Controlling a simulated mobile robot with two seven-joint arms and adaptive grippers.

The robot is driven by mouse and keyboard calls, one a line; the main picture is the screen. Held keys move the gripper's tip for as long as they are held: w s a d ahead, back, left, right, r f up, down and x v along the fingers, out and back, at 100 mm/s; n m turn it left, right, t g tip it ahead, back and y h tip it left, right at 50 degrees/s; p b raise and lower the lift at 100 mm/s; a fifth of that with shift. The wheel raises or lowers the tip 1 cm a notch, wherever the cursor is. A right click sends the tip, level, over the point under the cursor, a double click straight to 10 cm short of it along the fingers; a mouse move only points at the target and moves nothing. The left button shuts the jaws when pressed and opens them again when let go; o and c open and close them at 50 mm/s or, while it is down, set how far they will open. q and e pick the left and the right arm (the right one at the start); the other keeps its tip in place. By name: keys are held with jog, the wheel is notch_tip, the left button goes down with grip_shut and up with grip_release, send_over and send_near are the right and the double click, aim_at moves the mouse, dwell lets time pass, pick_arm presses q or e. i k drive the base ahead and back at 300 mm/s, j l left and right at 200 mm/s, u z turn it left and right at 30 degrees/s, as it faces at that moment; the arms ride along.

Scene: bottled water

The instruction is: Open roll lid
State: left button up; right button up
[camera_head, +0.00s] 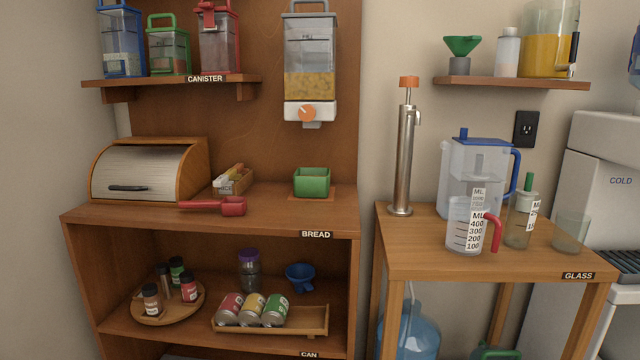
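A wooden bread box with a silver roll lid (140,170) stands at the left end of the wooden cabinet top, against the left wall. The lid is down and covers the box's front. A dark handle (128,188) runs along the lid's lower edge. The inside of the box is hidden. Neither of my grippers shows in the head view.
A red scoop (215,206) lies just in front of the box. A small packet holder (233,181) stands right of the box and a green container (312,182) further right. A shelf of canisters (170,82) hangs above. A side table (440,262) holds jugs.

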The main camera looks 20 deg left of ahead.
aim_at(149, 173)
jog(key=i+l+u, duration=0.15)
jog(key=l+u, duration=0.25)
jog(key=i+l+u, duration=0.1)
jog(key=l+u, duration=0.3)
jog(key=i+j+z, duration=0.25)
jog(key=j, duration=0.35)
jog(key=i+j+z, duration=0.1)
jog(key=i+j, duration=0.15)
jog(key=i+j+z, duration=0.15)
jog(key=j, duration=0.2)
jog(key=k+l+u, duration=0.2)
jog(key=k, duration=0.4)
jog(key=k+u, duration=0.25)
jog(key=k, duration=0.3)
